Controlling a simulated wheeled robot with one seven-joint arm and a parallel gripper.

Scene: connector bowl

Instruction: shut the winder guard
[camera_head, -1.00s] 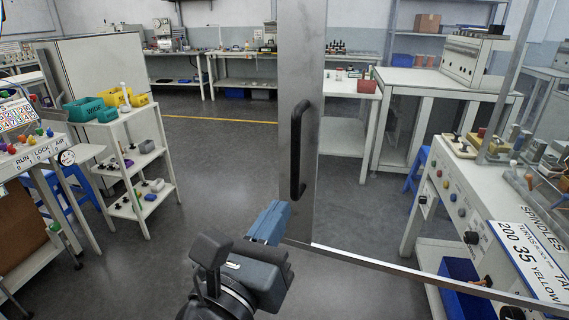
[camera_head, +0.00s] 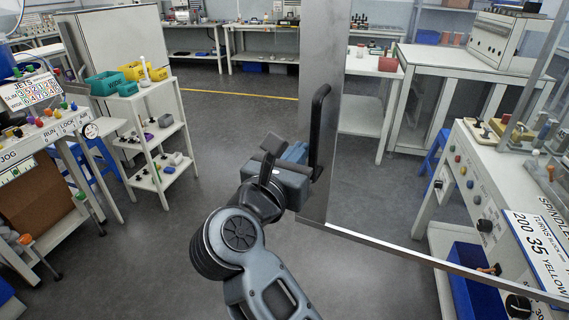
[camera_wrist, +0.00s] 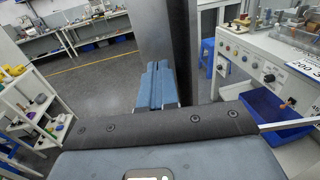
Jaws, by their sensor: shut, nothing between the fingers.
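The winder guard shows as a clear panel with an upright metal frame post (camera_head: 319,195) and a thin bottom rail (camera_head: 430,262) running to the lower right, swung out from the winder (camera_head: 490,185). A black upright bar handle (camera_head: 318,130) is on the post. My gripper (camera_head: 297,152) is at the left of the handle's lower part, very close to it; I cannot tell if it touches. Its blue fingers (camera_wrist: 157,86) are together and empty in the wrist view, in front of the grey post (camera_wrist: 157,35).
A white shelf cart (camera_head: 155,140) with teal and yellow bins stands at the left, beside another control bench (camera_head: 45,140). A blue bin (camera_head: 470,285) sits under the winder. A white table (camera_head: 440,75) stands behind. The floor between is open.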

